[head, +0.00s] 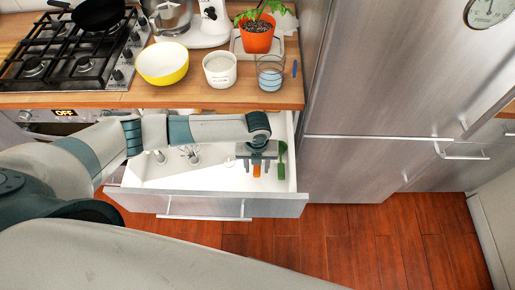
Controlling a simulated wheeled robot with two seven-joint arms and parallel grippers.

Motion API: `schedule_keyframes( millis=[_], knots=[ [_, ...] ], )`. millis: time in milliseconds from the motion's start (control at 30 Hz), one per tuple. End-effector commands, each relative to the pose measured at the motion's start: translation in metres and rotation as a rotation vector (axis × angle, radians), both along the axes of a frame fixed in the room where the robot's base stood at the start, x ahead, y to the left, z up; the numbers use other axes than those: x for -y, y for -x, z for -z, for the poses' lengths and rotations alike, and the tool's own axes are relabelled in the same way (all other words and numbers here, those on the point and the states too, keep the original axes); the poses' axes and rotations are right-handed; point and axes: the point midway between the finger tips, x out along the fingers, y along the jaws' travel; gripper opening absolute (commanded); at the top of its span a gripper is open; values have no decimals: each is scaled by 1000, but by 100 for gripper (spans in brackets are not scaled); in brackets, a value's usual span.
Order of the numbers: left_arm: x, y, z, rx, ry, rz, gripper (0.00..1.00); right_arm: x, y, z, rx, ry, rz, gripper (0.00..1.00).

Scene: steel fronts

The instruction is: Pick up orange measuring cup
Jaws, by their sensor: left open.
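The orange measuring cup (257,172) lies in the open drawer (215,177), near its right side. Only a short orange part shows; the rest is hidden under my left gripper. My left gripper (256,164) points down into the drawer directly above the orange cup, with its fingers apart on either side of the orange part. I cannot tell whether the fingers touch it. My right gripper is not in view.
A green utensil (281,160) lies just right of my left gripper. Several metal utensils (190,154) lie further left in the drawer. The counter above holds a yellow bowl (163,64), a white flour container (220,70), a glass (270,73) and a potted plant (257,37).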

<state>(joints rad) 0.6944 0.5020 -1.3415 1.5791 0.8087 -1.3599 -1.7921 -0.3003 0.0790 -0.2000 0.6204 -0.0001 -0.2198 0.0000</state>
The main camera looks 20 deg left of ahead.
Motion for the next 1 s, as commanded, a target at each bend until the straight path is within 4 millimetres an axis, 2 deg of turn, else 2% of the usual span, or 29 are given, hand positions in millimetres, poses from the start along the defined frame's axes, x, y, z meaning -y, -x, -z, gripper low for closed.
schedule_keyframes(
  millis=[167,567,600,767,1000],
  knots=[
    [0,0,8,0,0,0,42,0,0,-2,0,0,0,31],
    [0,0,8,0,0,0,42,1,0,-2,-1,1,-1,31],
    [0,0,8,0,0,0,40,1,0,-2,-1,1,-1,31],
    [0,0,8,0,0,0,2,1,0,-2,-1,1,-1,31],
    [0,0,8,1,0,0,0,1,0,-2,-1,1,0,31]
  ],
)
